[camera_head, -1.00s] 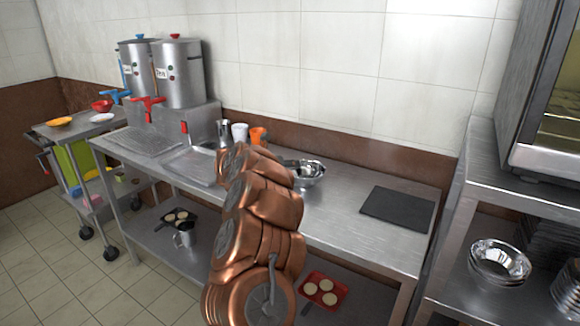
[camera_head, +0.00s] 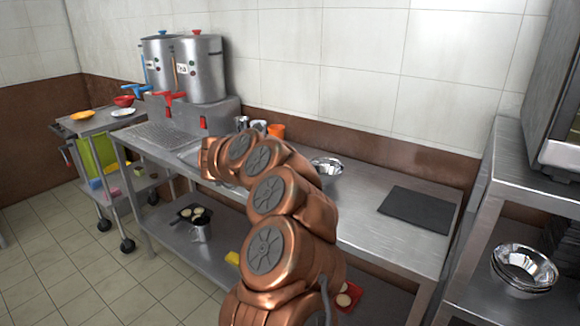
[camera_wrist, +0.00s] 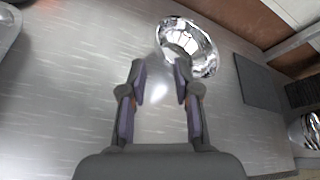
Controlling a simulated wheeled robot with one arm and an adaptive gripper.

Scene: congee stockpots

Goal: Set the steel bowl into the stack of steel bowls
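A shiny steel bowl (camera_head: 327,167) stands on the steel counter, just right of my arm, which partly covers it in the head view. In the wrist view the bowl (camera_wrist: 190,45) lies ahead of my gripper (camera_wrist: 159,70), a little to the right; the right fingertip overlaps its near rim in the picture. Whether they touch I cannot tell. My gripper is open with only bare counter between its fingers; it is hidden in the head view. The stack of steel bowls (camera_head: 523,268) sits on the lower shelf of the rack at the right, and its edge shows in the wrist view (camera_wrist: 308,130).
A dark board (camera_head: 418,208) lies on the counter (camera_head: 375,245) right of the bowl. Two stockpots (camera_head: 198,68), cups and an orange cup (camera_head: 276,130) stand further left. A rack post and upper shelf (camera_head: 535,180) stand near the bowl stack. A cart (camera_head: 93,125) is far left.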

